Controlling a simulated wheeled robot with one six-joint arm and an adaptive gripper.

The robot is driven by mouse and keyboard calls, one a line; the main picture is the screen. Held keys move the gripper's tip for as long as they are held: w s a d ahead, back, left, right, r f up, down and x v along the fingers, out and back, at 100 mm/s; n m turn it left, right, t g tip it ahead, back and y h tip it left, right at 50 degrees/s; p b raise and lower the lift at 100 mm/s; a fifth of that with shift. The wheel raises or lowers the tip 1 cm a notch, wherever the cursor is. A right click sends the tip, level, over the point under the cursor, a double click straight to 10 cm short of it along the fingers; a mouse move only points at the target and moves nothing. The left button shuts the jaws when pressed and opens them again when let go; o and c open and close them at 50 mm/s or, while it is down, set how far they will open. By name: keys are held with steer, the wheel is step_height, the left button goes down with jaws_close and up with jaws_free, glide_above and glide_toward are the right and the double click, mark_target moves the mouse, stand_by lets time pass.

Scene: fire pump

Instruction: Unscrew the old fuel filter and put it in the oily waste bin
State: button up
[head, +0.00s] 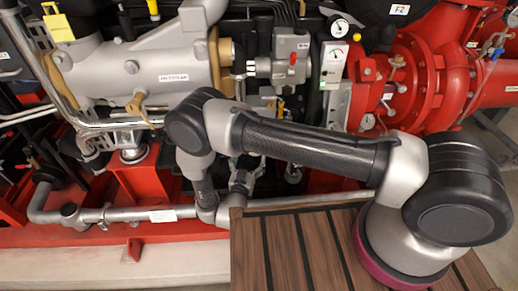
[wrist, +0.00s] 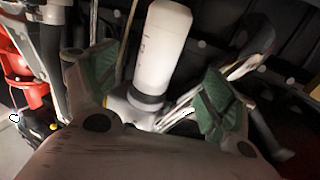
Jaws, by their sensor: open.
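A white cylinder (wrist: 162,45), which looks like the fuel filter, stands out between my fingers in the wrist view, with a dark ring at its lower end. My gripper (wrist: 155,88) is open, with one green-padded finger on each side of the cylinder. A gap shows on both sides, and neither pad visibly touches it. Whether this is the old filter cannot be told. In the head view my arm covers the work area, and the filter and the fingers cannot be made out. No oily waste bin can be made out in either view.
The red and grey engine (head: 150,70) fills the back of the head view. A red pump housing (head: 435,75) stands at right. A steel pipe (head: 120,214) runs low along the front. Hoses and a pale bracket (wrist: 245,65) lie close beside the fingers in the wrist view.

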steer(key=x, duration=1)
steer(key=shift+a, duration=0.1)
steer(key=shift+w, duration=0.3)
steer(key=shift+c, duration=0.4)
steer(key=c, duration=1.3)
steer(key=shift+d+n+y, duration=0.2)
steer(key=shift+n+y, duration=0.1)
steer(key=n+y, duration=0.2)
steer(key=y, duration=0.2)
steer(key=shift+d+n+t+y, duration=0.25)
steer(key=shift+n+t+y, duration=0.05)
steer(key=shift+n+y, duration=0.5)
steer(key=shift+y, duration=0.2)
steer(key=shift+a, duration=0.15)
steer(key=shift+f, duration=0.1)
